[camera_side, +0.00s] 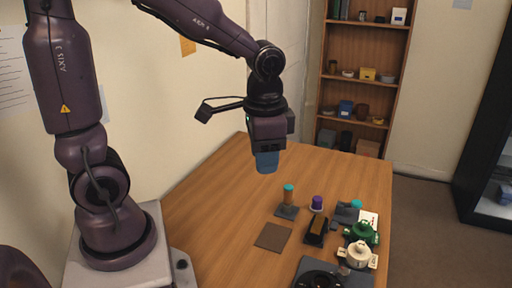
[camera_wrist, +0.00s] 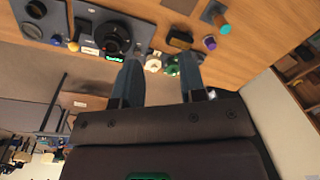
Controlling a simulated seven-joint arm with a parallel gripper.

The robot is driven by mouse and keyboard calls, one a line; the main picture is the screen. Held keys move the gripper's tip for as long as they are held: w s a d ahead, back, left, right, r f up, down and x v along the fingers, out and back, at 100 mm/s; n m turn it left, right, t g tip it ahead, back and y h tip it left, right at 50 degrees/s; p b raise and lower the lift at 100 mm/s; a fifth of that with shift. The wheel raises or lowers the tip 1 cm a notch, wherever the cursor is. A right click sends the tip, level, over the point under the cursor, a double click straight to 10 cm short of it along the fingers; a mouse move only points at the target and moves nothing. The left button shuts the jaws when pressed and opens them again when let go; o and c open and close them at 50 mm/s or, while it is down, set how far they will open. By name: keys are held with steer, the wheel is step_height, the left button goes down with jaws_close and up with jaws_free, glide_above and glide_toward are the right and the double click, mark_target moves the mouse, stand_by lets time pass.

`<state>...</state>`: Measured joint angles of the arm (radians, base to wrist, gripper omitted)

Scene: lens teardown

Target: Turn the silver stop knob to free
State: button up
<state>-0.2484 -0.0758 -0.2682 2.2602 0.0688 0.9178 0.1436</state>
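My gripper (camera_side: 266,161) hangs high above the table's far left part, fingers pointing down, clear of every object. In the wrist view its two blue fingers (camera_wrist: 161,62) are apart with nothing held between them. A black ring-shaped lens (camera_wrist: 112,38) sits on a dark grey plate (camera_wrist: 140,24); the plate's near part is cut off in the side view, where the lens (camera_side: 319,279) shows at the bottom edge. Small round knobs stand at the plate's left in the wrist view, one orange (camera_wrist: 73,46) and one greyish (camera_wrist: 56,39). I cannot tell surely which is the silver stop knob, or its setting.
A teal-topped post (camera_side: 288,194), a purple cap (camera_side: 317,202), a dark block (camera_side: 316,231), a green part (camera_side: 361,233) and a cream part (camera_side: 357,254) stand near the plate. A brown mat (camera_side: 273,237) lies flat. The table's left side is bare. A shelf (camera_side: 360,57) stands behind.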

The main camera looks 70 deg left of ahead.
steer(key=shift+s+a+r+n+t, duration=0.1)
steer(key=shift+s+r+n+t, duration=0.2)
steer(key=shift+s+r+n, duration=0.4)
steer(key=shift+s, duration=0.1)
steer(key=shift+o, duration=1.4)
steer(key=n+g, duration=0.1)
steer(key=n, duration=0.1)
glide_above(343, 271)
step_height(343, 271, down, 14)
steer(key=shift+h, duration=0.4)
step_height(343, 271, down, 13)
steer(key=shift+r, duration=0.1)
